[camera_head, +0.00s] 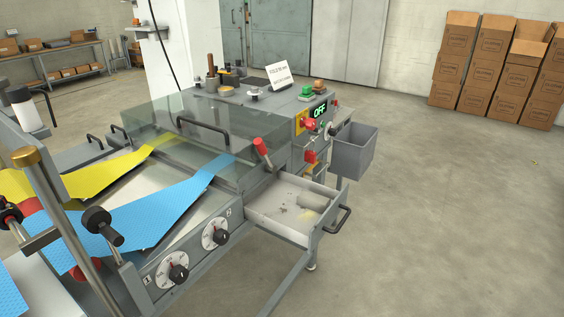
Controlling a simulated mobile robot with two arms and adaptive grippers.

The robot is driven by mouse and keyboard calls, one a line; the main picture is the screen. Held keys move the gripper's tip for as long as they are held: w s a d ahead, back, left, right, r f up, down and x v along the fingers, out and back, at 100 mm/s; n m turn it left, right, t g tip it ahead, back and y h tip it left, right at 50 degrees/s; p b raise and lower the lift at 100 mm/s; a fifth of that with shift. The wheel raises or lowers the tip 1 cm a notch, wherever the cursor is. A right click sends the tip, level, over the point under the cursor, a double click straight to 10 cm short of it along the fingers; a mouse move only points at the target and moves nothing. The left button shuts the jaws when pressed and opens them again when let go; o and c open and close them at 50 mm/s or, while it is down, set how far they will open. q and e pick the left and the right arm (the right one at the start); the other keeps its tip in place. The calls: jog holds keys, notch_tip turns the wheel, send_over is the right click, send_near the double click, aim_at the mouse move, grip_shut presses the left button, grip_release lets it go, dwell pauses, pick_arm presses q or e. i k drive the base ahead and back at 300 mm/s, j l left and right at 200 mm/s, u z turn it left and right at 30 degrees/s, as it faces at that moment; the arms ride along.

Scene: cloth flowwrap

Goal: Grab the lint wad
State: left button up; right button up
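A pale grey, roughly cylindrical lump that looks like the lint wad (313,201) lies in the open drawer (279,232) at the right side of the machine. It rests toward the drawer's right side, near the handle (338,219). Small dark bits of debris (283,210) lie on the drawer floor to its left. Neither of my grippers shows in the head view, so I cannot see where they are relative to the lump.
A grey bin (354,152) hangs on the machine beyond the drawer. A red-handled lever (261,146) stands at the drawer's back left. A clear cover (190,135) spans blue (150,212) and yellow cloth (85,182). Floor at right is free.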

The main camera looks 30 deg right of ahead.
aim_at(307, 200)
jog(key=z, duration=1.35)
